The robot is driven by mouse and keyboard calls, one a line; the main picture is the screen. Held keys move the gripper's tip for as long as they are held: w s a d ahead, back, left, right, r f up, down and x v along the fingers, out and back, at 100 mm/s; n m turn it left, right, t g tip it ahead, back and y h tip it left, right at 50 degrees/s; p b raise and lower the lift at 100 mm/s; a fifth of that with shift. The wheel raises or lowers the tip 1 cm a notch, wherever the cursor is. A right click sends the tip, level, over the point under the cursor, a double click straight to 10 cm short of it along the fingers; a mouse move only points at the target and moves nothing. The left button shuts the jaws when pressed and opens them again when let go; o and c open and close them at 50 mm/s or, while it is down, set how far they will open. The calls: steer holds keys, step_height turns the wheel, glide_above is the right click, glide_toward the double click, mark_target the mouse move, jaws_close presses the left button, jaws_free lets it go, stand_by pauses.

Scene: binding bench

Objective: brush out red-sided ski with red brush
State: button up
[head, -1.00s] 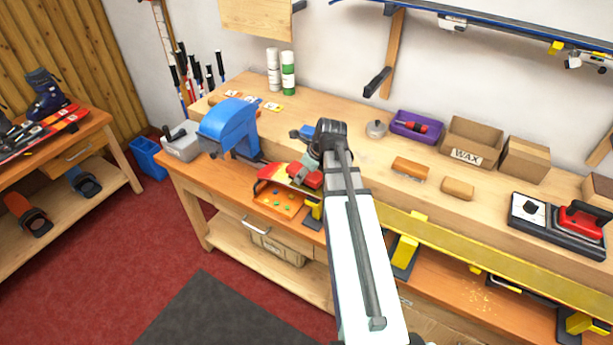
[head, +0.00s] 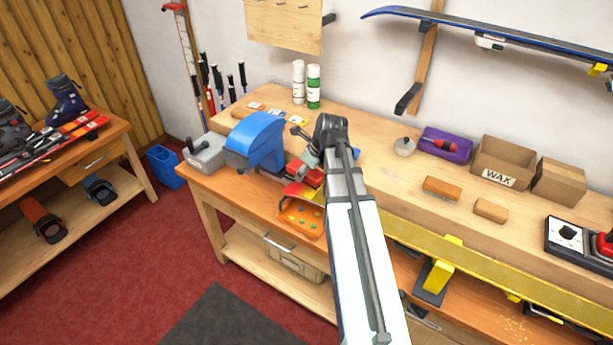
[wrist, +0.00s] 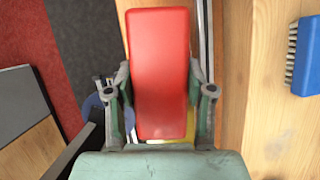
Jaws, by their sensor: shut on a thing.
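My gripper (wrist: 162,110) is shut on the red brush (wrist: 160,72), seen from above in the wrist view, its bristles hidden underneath. In the head view the brush (head: 311,176) is at the left part of the bench, partly behind my arm. A long ski-like piece with a yellow side (head: 455,248) runs along the bench front. A red and yellow end (head: 292,191) shows at the left, beside the brush. In the wrist view a strip with dark and light edges (wrist: 206,35) passes beside the brush; contact cannot be told.
A blue machine (head: 257,140) stands left of my gripper. An orange tray (head: 312,229) lies in front. A blue brush (wrist: 305,55) lies on the bench to the right. Cork blocks (head: 441,188), a purple bin (head: 445,145) and a wax box (head: 503,160) stand farther right.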

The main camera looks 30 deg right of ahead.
step_height(320, 180, up, 5)
steer(key=p, duration=0.2)
steer(key=shift+s+p, duration=0.1)
steer(key=shift+p, duration=0.2)
